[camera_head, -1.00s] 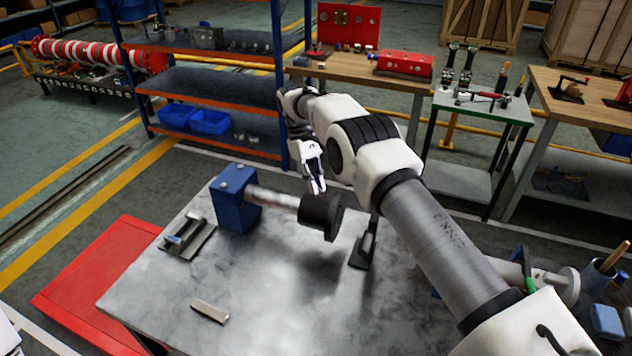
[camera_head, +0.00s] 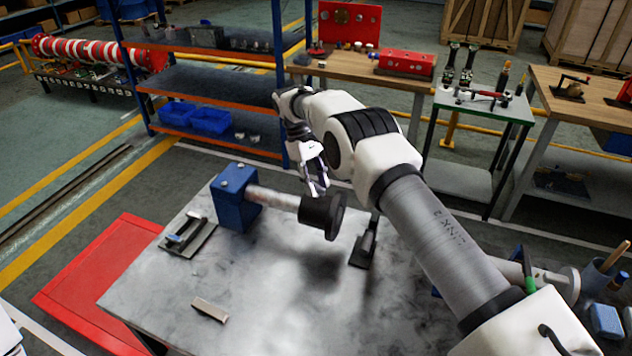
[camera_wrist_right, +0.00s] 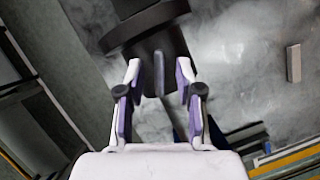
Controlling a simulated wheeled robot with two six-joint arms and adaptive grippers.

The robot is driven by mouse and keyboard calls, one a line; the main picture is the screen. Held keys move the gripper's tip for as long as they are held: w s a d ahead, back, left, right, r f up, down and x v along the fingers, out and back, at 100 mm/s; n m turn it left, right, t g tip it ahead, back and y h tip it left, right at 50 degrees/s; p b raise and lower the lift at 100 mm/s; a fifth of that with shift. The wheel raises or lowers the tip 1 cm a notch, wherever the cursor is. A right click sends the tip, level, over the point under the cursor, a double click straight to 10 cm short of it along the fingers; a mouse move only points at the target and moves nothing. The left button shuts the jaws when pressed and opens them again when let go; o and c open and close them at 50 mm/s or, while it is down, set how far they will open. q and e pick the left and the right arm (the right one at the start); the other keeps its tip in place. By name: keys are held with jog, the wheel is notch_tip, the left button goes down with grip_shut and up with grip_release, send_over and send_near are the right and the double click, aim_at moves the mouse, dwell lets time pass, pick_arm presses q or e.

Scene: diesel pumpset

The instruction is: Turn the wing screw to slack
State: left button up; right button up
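A black flanged drum (camera_head: 322,215) sits on the end of a pale shaft (camera_head: 275,198) that comes out of a blue block (camera_head: 235,197) on the grey table. In the right wrist view the drum (camera_wrist_right: 145,25) is at the top. A small dark flat tab, apparently the wing screw (camera_wrist_right: 159,74), stands between my right fingers with gaps on both sides. In the head view I cannot make out this tab. My right gripper (camera_head: 318,185) is open just above and behind the drum; it also shows in the right wrist view (camera_wrist_right: 159,78). My left gripper is out of view.
A black stand (camera_head: 366,243) is right of the drum. A small tray with a tool (camera_head: 187,236) and a pale bar (camera_head: 210,311) lie on the metal table (camera_head: 270,300). The table's front middle is clear. A shelf rack (camera_head: 215,85) stands behind.

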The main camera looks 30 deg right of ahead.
aim_at(316, 184)
notch_tip(316, 184, up, 10)
dwell(0.5)
dwell(0.4)
